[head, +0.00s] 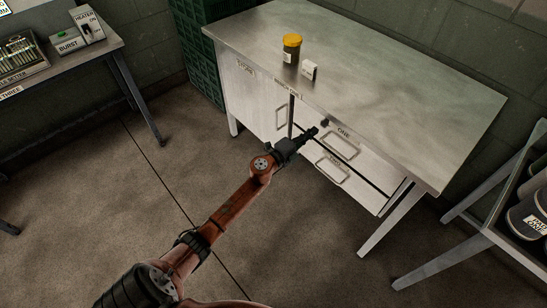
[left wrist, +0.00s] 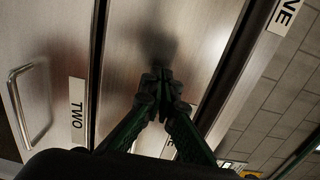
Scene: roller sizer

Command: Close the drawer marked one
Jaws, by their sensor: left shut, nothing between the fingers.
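The drawer marked ONE (head: 362,153) is the upper drawer under the metal bench, with a bar handle (head: 340,147). Its front looks nearly in line with the drawer below, but I cannot tell whether it is flush. My left gripper (head: 316,131) is shut and empty at the left part of this front, beside the handle. In the left wrist view the closed fingertips (left wrist: 161,75) are against or just off the plain drawer face (left wrist: 190,35), with a dark shadow at the tips; contact is unclear. A label there is mostly hidden by the fingers. My right gripper is out of view.
The drawer marked TWO (head: 346,182) is just below, with its own handle (head: 332,170). A cabinet door (head: 256,100) is to the left. A rack (head: 500,225) stands at the right.

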